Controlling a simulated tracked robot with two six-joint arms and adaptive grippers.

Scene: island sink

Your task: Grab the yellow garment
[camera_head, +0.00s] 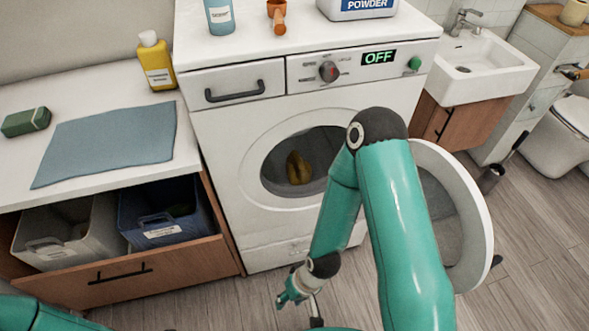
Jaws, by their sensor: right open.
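The yellow garment (298,168) is a small crumpled, dull yellow piece inside the drum of the white washing machine (255,130). It shows through the round front opening, low in the dark drum. The machine's round door (468,205) is swung open to the right, partly hidden behind my right arm. My right gripper (298,304) is open and empty, low in front of the machine, below the opening and apart from the garment. Only a part of my left arm shows at the bottom left corner; its gripper is out of view.
An open drawer at the left holds a grey bin (48,243) and a blue bin (160,222). A blue-grey cloth (110,143), a green block (26,122) and a yellow bottle (156,62) are on the counter. A sink (478,68) stands at the right.

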